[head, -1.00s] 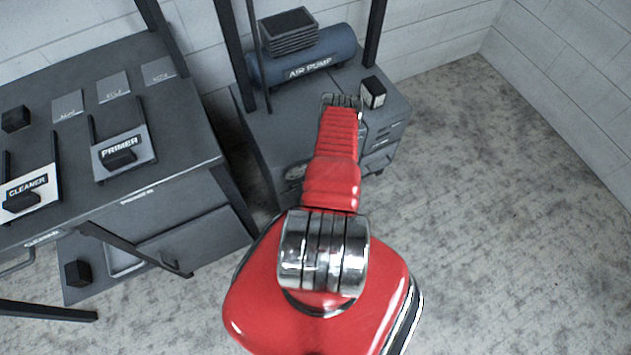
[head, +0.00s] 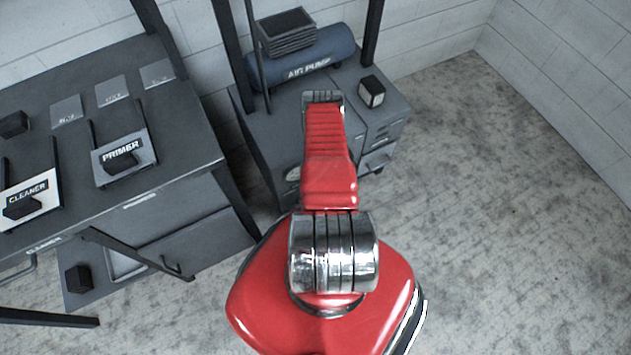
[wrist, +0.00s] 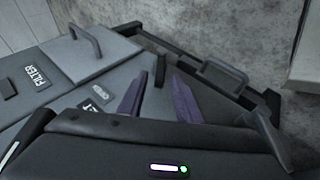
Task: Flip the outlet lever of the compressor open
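The compressor is a blue tank labelled AIR PUMP (head: 303,62) on a grey cabinet at the back. I cannot make out its outlet lever for certain in the head view. My red arm reaches over the cabinet, and my gripper is largely hidden beyond it there. In the wrist view, two purple-grey fingers of my gripper (wrist: 158,98) stand apart with nothing between them. A small dark upright piece (wrist: 160,68) shows just beyond them; I cannot tell whether it is the lever.
A small dark box with a pale face (head: 371,92) stands right of my arm on the cabinet (head: 270,135). The wrist view shows a FILTER panel (wrist: 38,82) and a raised handle (wrist: 87,42). A workbench (head: 180,130) stands left; floor at right is clear.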

